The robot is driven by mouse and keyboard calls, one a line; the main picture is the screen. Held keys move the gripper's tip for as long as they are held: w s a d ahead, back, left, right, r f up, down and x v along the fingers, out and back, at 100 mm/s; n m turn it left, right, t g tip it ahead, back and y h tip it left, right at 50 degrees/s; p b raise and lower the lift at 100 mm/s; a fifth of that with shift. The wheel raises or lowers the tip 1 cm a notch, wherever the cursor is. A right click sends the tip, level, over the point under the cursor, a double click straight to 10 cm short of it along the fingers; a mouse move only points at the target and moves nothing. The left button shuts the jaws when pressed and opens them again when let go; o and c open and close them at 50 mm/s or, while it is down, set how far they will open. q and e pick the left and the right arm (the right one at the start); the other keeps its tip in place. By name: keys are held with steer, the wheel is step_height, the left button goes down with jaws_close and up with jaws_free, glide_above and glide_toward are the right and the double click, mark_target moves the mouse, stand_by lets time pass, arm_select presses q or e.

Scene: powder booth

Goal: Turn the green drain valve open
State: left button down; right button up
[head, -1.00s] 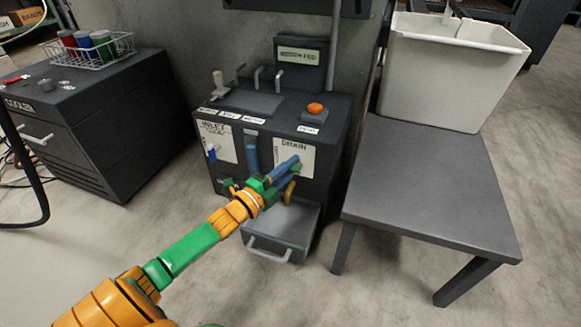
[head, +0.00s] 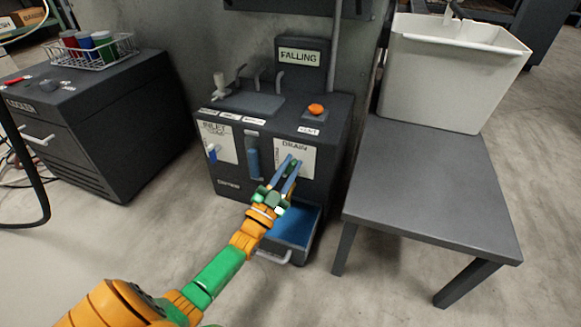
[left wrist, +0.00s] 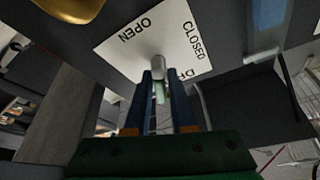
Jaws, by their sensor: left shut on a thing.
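The green drain valve handle (head: 291,168) sits on the white plate marked DRAIN (head: 308,158) on the front of the dark booth unit. My left gripper (head: 293,161) is at this plate with its blue fingers shut on the handle. The left wrist view shows the green handle (left wrist: 160,92) between the fingers, under a grey stem (left wrist: 157,66). The plate (left wrist: 125,55) there carries the words OPEN and CLOSED; the fingers hide part of it. The display (head: 300,56) above the unit reads FALLING. My right gripper is not in view.
Left of the drain plate are a blue sight tube (head: 252,158) and the inlet plate (head: 222,148). A grey table (head: 430,180) with a white bin (head: 450,80) stands at right. The floor in front is clear.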

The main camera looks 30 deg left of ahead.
arm_select(q)
steer(key=n+y, duration=0.2)
steer(key=n, duration=0.1)
steer(key=shift+n, duration=0.4)
steer(key=shift+a+n+y, duration=0.1)
steer(key=shift+n+y, duration=0.8)
steer(key=shift+n, duration=1.2)
steer(key=c, duration=0.9)
jaws_free()
